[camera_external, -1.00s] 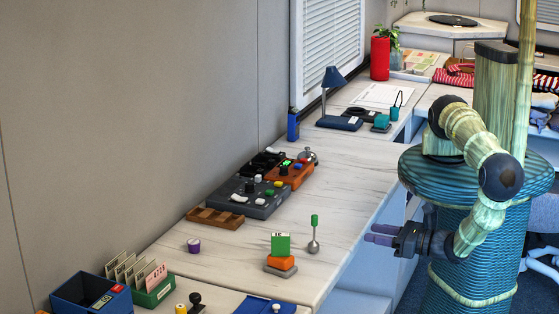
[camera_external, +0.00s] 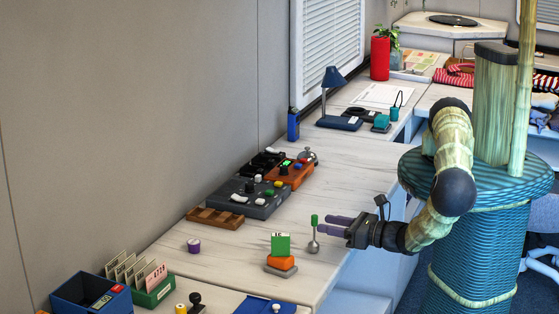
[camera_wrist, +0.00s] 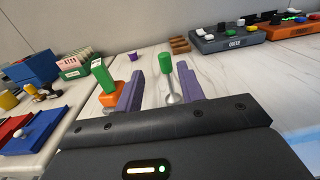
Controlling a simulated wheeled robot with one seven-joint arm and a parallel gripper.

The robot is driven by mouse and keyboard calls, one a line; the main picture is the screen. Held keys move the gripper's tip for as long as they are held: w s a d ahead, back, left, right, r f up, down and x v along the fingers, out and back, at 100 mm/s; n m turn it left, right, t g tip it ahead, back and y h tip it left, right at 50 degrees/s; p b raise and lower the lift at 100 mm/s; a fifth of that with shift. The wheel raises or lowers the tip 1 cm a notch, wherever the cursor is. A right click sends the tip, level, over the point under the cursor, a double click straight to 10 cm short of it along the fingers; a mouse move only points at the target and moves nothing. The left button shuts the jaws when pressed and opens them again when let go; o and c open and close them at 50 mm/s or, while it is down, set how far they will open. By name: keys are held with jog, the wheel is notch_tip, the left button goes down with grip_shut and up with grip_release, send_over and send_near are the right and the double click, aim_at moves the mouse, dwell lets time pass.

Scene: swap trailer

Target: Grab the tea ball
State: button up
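In the wrist view the gap between the fingers (camera_wrist: 160,74) is wide. The fingertips are very close to the tea ball; I cannot tell whether they reach past the stem.
A green block on orange and grey blocks (camera_external: 280,262) stands close to the left of the tea ball. A purple-sided round piece (camera_external: 193,246) and a wooden tray (camera_external: 215,219) lie farther back. A grey control box (camera_external: 255,203) is behind. Worktop around the tea ball is mostly clear.

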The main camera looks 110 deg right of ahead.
aim_at(314, 226)
jog(key=b+x, duration=0.1)
jog(key=x, duration=0.4)
jog(key=shift+s+d+f+b, duration=0.2)
jog(key=shift+d+f+b, duration=0.05)
jog(key=shift+d+b, duration=0.1)
jog(key=shift+a, duration=0.1)
grip_shut()
